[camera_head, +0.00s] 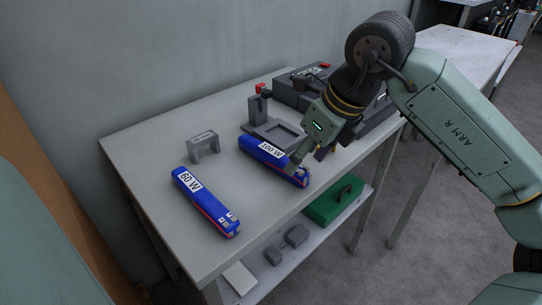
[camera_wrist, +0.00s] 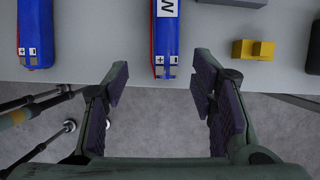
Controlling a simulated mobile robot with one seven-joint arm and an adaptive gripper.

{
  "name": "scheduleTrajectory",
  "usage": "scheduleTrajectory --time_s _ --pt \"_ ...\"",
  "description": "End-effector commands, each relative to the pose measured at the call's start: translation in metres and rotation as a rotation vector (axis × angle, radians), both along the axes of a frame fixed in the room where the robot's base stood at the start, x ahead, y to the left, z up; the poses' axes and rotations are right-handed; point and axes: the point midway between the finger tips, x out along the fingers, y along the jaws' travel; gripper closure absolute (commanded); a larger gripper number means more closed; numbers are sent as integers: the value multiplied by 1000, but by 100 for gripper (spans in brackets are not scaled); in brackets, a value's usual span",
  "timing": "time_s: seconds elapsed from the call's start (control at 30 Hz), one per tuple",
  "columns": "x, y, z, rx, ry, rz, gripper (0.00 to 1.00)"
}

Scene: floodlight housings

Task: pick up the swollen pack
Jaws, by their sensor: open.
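Two blue packs with red side stripes lie on the table. I cannot clearly tell from these views which one is swollen. My gripper (camera_head: 308,160) is open and empty over the near end of the 100 W pack, hiding part of it. In the wrist view, the terminal end of that pack (camera_wrist: 165,45) shows between the spread fingers (camera_wrist: 161,80); the 60 W pack (camera_wrist: 36,28) is at the left.
A grey bracket (camera_head: 204,144) stands behind the packs. A grey fixture with a recess (camera_head: 275,134) and a dark case (camera_head: 298,88) are at the back. A yellow block (camera_wrist: 253,50) lies to the right. A green box (camera_head: 334,204) sits on the lower shelf. The table's front left is clear.

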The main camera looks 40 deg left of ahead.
Motion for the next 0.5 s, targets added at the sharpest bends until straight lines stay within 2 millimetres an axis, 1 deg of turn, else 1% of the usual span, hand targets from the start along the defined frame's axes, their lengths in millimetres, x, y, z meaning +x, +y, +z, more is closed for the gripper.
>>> scheduleTrajectory --time_s 0.23,0.37,0.4,0.5 --pt "3 11 -17 1 3 2 48" --pt "9 23 -33 1 4 4 48" --pt "9 25 -40 1 4 3 48" --pt "9 28 -49 2 2 2 48"
